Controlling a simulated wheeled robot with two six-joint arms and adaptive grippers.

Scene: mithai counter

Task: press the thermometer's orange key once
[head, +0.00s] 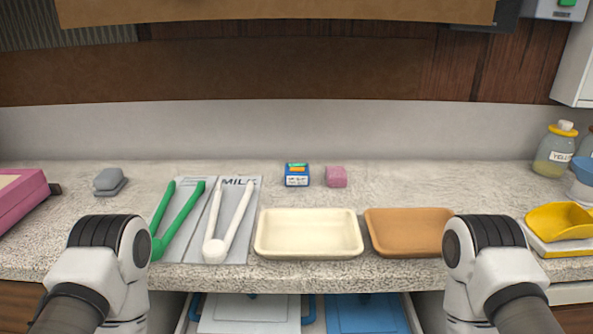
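A small blue device (297,181), which looks like the thermometer, stands on the counter towards the back, near the middle of the head view. Its face shows a green strip at the top, an orange strip that looks like the orange key (297,168) below it, and a pale panel with dark marks too small to read. Nothing covers it. Parts of both my arms show at the lower left and lower right, well apart from the device. Neither of my grippers is in view.
A pink block (336,177) sits just right of the device. In front are a cream tray (308,252) and a brown tray (408,248). Green tongs (181,217) and white tongs (229,222) lie at left. A yellow scoop (560,220) is at right.

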